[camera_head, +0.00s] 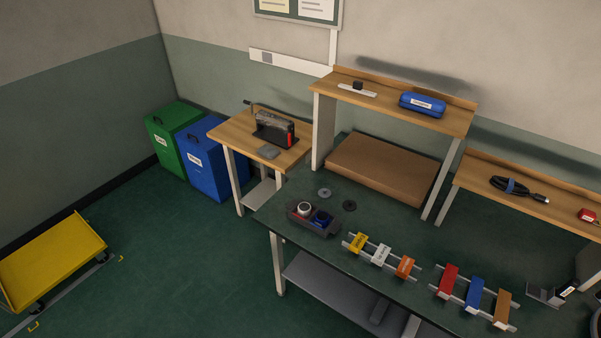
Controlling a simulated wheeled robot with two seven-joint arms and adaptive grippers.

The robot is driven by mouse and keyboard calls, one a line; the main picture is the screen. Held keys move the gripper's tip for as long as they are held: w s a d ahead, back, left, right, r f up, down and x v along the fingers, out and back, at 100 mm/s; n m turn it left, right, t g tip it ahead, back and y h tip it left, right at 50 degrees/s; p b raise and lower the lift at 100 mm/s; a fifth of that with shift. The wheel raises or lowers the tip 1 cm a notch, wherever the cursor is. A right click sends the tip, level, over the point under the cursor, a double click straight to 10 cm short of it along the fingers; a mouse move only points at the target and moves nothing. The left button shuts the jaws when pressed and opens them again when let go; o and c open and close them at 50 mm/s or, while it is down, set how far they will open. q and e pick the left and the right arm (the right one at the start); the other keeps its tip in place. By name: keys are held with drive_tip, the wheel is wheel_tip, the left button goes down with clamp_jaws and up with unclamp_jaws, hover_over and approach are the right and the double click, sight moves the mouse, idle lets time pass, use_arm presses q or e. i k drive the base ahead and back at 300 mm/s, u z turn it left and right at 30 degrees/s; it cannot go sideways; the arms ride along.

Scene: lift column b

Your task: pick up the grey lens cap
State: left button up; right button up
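A small round grey disc (324,193), which looks like the grey lens cap, lies flat on the dark green workbench (385,232). It is just behind the dark tray (331,230). A darker, nearly black disc (349,205) lies close by to its right, and the two are apart. Nothing covers the grey disc. Neither of my grippers is in view.
The tray holds a white-topped round item (304,208) and a blue one (321,218). Coloured blocks on rails, including a yellow one (357,242), stand to the right. A large brown box (385,172) lies behind under a wooden shelf (385,103). Floor at left is partly clear.

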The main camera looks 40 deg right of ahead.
sight(322, 193)
drive_tip(key=i, duration=2.5)
drive_tip(key=z, duration=2.25)
